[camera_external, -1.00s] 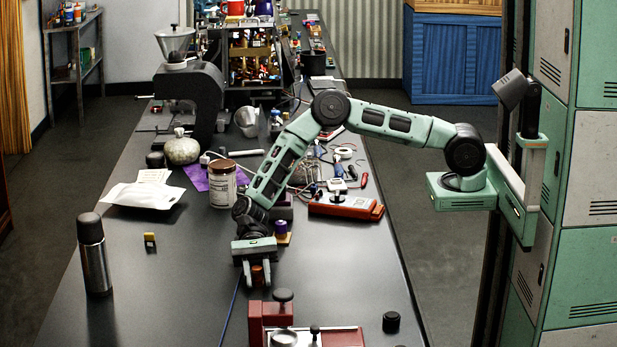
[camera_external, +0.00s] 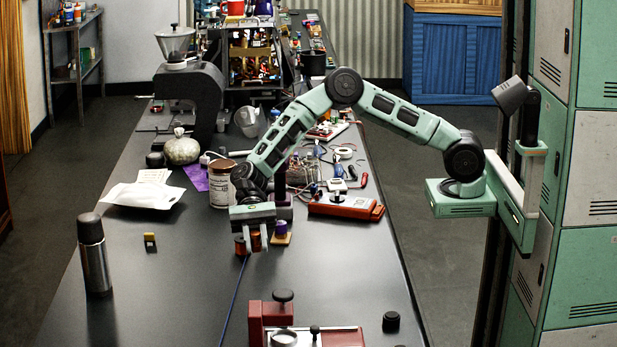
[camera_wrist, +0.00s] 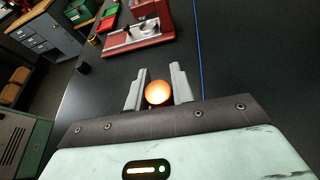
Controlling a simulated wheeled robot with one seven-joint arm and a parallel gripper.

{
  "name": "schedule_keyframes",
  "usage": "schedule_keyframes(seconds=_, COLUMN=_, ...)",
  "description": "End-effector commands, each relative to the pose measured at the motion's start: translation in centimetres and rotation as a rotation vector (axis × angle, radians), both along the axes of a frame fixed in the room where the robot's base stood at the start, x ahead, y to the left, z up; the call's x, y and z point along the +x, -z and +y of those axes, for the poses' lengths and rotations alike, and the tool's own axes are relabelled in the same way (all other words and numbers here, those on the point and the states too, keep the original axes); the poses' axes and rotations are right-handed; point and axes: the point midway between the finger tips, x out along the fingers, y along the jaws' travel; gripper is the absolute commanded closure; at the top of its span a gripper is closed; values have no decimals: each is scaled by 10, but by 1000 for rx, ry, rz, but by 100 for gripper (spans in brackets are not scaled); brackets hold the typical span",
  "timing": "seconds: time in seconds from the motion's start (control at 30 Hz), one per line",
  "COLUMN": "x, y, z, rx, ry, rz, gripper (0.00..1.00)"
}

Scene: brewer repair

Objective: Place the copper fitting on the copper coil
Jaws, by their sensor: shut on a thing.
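My gripper (camera_external: 256,241) is shut on the copper fitting (camera_external: 256,243), low over the middle of the dark table. In the wrist view the fitting shows as a shiny round copper top (camera_wrist: 158,93) between the two grey fingers (camera_wrist: 158,90). A small brown-copper piece (camera_external: 240,247) shows just left of the fingers in the external view; it may be the copper coil, but it is too small to be sure. I cannot tell whether the fitting touches anything below it.
A blue cable (camera_external: 233,300) runs along the table in front. A purple-topped piece (camera_external: 281,228) stands close right of my gripper, a labelled jar (camera_external: 222,185) behind left. A red machine (camera_external: 262,318) and a black knob (camera_external: 391,322) are in front. The table's left middle is mostly clear.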

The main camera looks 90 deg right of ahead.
Motion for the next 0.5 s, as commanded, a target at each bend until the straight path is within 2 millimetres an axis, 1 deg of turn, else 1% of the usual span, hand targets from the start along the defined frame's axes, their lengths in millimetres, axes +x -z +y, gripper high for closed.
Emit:
schedule_keyframes(seconds=0.03, x=0, y=-8, z=0, rx=-1, ry=12, rz=-2, gripper=100)
schedule_keyframes(seconds=0.13, x=4, y=-24, z=-3, rx=-3, ry=68, rz=0, gripper=100)
schedule_keyframes(seconds=0.27, x=15, y=-44, z=-15, rx=-4, ry=214, rz=1, gripper=100)
schedule_keyframes(seconds=0.4, x=32, y=-57, z=-42, rx=-5, ry=420, rz=2, gripper=100)
schedule_keyframes(seconds=0.5, x=42, y=-60, z=-65, rx=-6, ry=555, rz=1, gripper=100)
